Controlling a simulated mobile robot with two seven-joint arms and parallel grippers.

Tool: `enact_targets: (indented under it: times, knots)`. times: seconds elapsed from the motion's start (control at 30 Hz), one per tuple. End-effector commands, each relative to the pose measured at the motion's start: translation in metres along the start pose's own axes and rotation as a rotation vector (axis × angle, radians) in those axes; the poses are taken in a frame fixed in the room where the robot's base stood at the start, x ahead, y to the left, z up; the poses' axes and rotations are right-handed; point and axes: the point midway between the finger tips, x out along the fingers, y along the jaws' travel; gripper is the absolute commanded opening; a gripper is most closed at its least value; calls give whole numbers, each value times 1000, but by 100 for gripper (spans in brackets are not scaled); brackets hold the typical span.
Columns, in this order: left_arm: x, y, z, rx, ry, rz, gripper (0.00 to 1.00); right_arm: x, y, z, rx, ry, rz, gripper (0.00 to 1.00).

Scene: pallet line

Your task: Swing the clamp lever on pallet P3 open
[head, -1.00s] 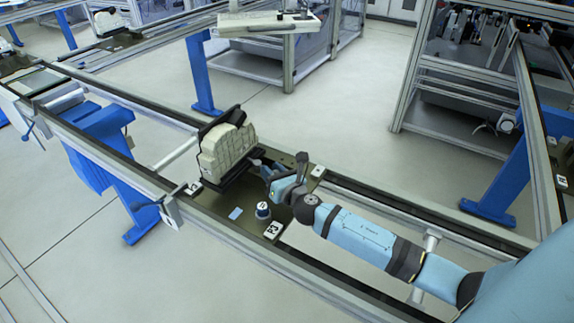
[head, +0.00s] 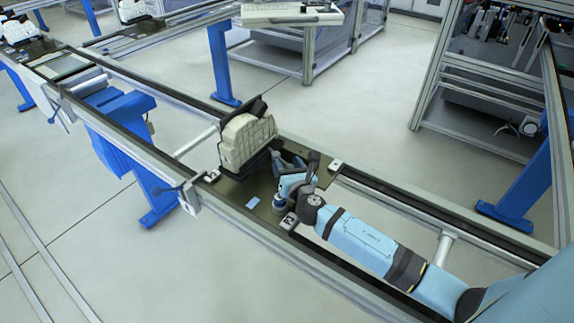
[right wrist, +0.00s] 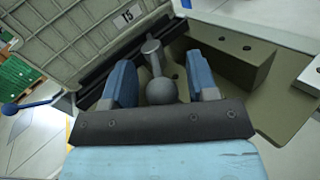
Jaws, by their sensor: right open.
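In the right wrist view a grey clamp lever (right wrist: 152,55) with a ball knob (right wrist: 162,91) stands beside a dark clamp bar. My right gripper (right wrist: 161,82) is open, with one blue finger on each side of the knob. A small gap shows on both sides, so no grip is visible. In the head view my right gripper (head: 284,172) is over the pallet and hides the lever. My left gripper is not in view.
A pale ribbed casting (head: 246,141) stands upright on the pallet, just left of my gripper. A tan block (right wrist: 230,60) with holes lies right of the lever. A dark-handled bracket (head: 187,196) sits on the near rail. The floor in front is clear.

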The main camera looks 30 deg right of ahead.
Motion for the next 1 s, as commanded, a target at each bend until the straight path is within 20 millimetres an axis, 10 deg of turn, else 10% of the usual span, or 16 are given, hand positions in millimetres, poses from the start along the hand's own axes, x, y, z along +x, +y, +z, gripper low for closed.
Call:
enact_targets:
  times: [0.6, 1.0]
  knots:
    - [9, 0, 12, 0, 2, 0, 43, -117, 0, -2, -1, 2, 0, 53]
    - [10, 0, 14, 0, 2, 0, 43, -136, 0, 0, 0, 0, 0, 53]
